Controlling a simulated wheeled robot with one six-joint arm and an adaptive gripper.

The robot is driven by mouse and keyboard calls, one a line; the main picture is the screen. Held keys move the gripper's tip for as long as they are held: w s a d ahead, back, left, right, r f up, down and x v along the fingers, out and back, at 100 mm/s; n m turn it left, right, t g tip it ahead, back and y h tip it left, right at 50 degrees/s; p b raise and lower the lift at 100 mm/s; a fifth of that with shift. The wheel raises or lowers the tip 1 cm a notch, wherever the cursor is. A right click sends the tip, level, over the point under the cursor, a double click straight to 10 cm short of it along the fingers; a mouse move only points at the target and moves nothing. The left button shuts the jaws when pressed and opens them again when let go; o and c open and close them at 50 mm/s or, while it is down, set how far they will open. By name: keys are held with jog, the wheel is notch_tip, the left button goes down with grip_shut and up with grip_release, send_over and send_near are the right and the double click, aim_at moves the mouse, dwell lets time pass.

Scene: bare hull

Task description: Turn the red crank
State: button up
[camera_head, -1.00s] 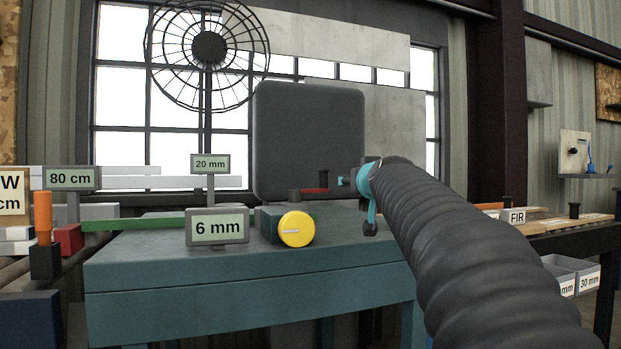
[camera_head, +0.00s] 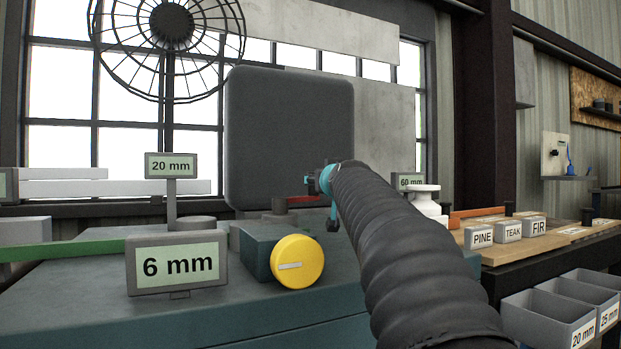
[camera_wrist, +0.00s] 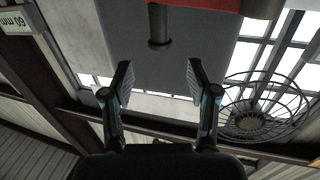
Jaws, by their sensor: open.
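The red crank (camera_head: 302,199) shows as a thin red bar low in front of the dark grey panel (camera_head: 288,135), partly hidden by my arm. A dark upright knob (camera_head: 279,207) stands at its left end. My gripper (camera_head: 308,180) is close to the bar in this view. In the wrist view, which is upside down, the red bar (camera_wrist: 200,5) is cut off at the top edge, with the dark knob (camera_wrist: 158,28) in front of the panel. My gripper (camera_wrist: 160,75) is open and empty there, its fingers apart from the knob.
A yellow dial (camera_head: 297,262) and a 6 mm display (camera_head: 177,268) stand at the near side of the teal machine top (camera_head: 210,325). A white stacked part (camera_head: 425,200) is right of my arm.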

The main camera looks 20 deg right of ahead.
jog(key=p+x, duration=0.3)
jog(key=x, duration=0.8)
jog(key=shift+w+d+p, duration=0.1)
jog(key=shift+w+p, duration=0.05)
jog(key=shift+p, duration=0.15)
jog(key=shift+c, duration=0.2)
grip_shut()
